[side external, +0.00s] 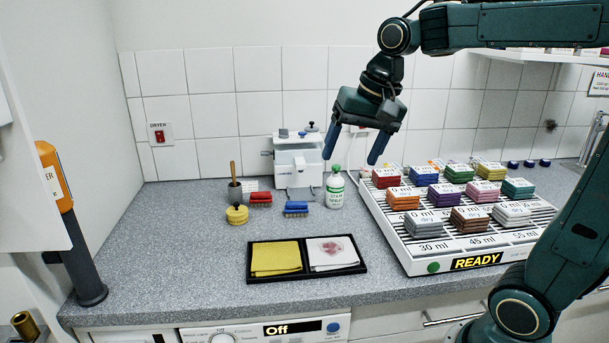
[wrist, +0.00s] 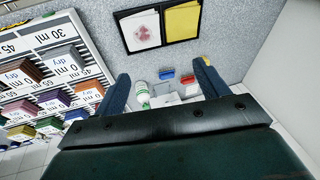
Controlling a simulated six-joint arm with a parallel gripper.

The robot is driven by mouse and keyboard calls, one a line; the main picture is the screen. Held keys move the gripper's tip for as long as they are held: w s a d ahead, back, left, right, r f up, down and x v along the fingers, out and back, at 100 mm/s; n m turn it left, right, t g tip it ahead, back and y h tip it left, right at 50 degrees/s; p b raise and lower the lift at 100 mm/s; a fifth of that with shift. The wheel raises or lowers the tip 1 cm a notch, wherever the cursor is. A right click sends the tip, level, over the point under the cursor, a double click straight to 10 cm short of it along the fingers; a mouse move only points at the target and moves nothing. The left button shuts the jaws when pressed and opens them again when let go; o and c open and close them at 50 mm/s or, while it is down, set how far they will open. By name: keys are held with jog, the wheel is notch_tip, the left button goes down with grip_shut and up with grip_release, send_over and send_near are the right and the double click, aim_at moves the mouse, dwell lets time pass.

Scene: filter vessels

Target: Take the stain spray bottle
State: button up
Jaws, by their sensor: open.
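The stain spray bottle (side external: 335,188) is white with a green cap and green label print. It stands upright on the grey counter, right of the white dispenser-like device. In the wrist view the bottle (wrist: 142,95) shows just right of the left finger. My gripper (side external: 354,152) is open and empty, above the bottle in the side view, with its blue fingers pointing down. In the wrist view my gripper (wrist: 162,88) has its fingers wide apart. The bottle is apart from both fingers as far as I can see.
A rack (side external: 460,265) with coloured cloth stacks stands to the right. A black tray (side external: 308,271) with a yellow cloth and a stained white cloth lies in front. Red (side external: 261,198) and blue (side external: 296,208) brushes, a yellow pot (side external: 237,214) and the white device (side external: 297,165) are left of the bottle.

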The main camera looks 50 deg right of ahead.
jog(key=w+d+m+g, duration=0.1)
jog(key=w+d+m, duration=0.35)
jog(key=w, duration=0.25)
jog(key=m+g, duration=0.2)
jog(key=m, duration=0.5)
send_over(338, 166)
jog(key=s+a, duration=0.1)
jog(key=a, duration=0.5)
notch_tip(338, 166, down, 9)
jog(key=d+f, duration=0.1)
jog(key=d, duration=0.1)
jog(key=d+f+m, duration=0.1)
jog(key=d+f, duration=0.1)
jog(key=w+d+f+m+y, duration=0.1)
jog(key=d+f, duration=0.1)
jog(key=shift+w+m, duration=0.1)
jog(key=shift+m, duration=0.15)
jog(key=shift+d+f+m, duration=0.3)
jog(key=shift+d+f, duration=0.1)
jog(key=shift+d, duration=0.05)
jog(key=shift+w+a+f, duration=0.1)
jog(key=shift+a+f, duration=0.05)
jog(key=shift+f, duration=1.05)
jog(key=shift+f, duration=0.1)
jog(key=shift+w+a+f, duration=0.1)
jog(key=shift+a+f, duration=0.05)
jog(key=shift+f, duration=1.05)
jog(key=shift+a+f, duration=0.15)
jog(key=shift+f, duration=1.05)
